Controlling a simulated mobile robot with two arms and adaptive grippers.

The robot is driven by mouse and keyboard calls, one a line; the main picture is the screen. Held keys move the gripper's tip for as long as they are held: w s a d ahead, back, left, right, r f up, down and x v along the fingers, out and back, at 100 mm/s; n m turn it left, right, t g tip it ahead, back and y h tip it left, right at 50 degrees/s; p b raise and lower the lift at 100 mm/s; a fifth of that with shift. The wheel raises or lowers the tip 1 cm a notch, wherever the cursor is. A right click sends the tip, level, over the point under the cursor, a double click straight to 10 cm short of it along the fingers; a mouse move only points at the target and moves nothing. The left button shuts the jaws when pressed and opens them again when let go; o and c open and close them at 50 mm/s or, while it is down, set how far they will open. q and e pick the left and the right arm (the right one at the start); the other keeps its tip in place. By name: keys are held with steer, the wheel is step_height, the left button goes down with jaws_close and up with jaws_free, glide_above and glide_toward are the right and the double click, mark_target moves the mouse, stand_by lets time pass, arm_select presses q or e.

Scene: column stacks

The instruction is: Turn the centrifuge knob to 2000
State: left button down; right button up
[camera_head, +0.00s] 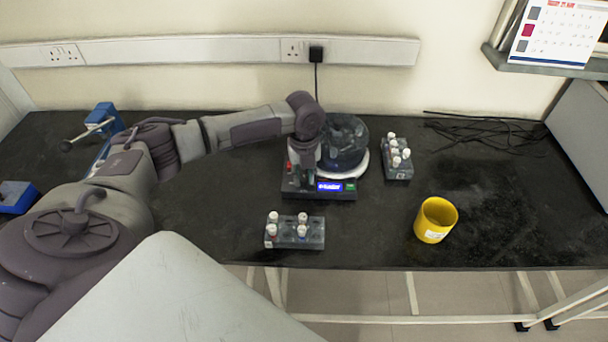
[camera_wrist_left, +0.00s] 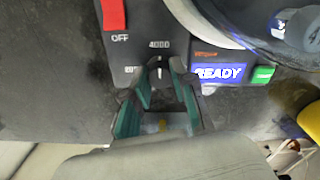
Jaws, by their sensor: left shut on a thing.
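The centrifuge (camera_head: 345,140) stands at the back middle of the bench, with a clear domed bowl and a dark control panel at its front. My left gripper (camera_head: 304,172) reaches down to the left part of this panel. In the left wrist view, the green-padded fingers of my left gripper (camera_wrist_left: 158,76) are closed around the small dark knob (camera_wrist_left: 158,64), which is mostly hidden. The label "4000" is above the knob; another label to its left is partly covered. The knob's pointer setting cannot be read. The display (camera_wrist_left: 218,73) reads READY. My right gripper is out of view.
A red switch (camera_wrist_left: 113,14) marked OFF and a green button (camera_wrist_left: 263,74) flank the knob and display. Tube racks stand in front (camera_head: 310,240) and right (camera_head: 397,170) of the centrifuge. Cables lie at the back right.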

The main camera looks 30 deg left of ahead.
arm_select(q)
steer(key=n+p, duration=0.6)
steer(key=p, duration=0.1)
steer(key=shift+r, duration=0.3)
steer(key=shift+n+p, duration=0.8)
steer(key=shift+n, duration=0.2)
steer(key=n+p, duration=0.3)
steer(key=n, duration=0.2)
steer(key=shift+f+p, duration=0.1)
steer(key=shift+p, duration=0.3)
steer(key=n+p, duration=0.2)
steer(key=n, duration=0.2)
steer(key=shift+f+n, duration=0.1)
steer(key=shift+n, duration=0.5)
steer(key=c, duration=0.9)
jaws_free()
steer(key=shift+c, duration=0.2)
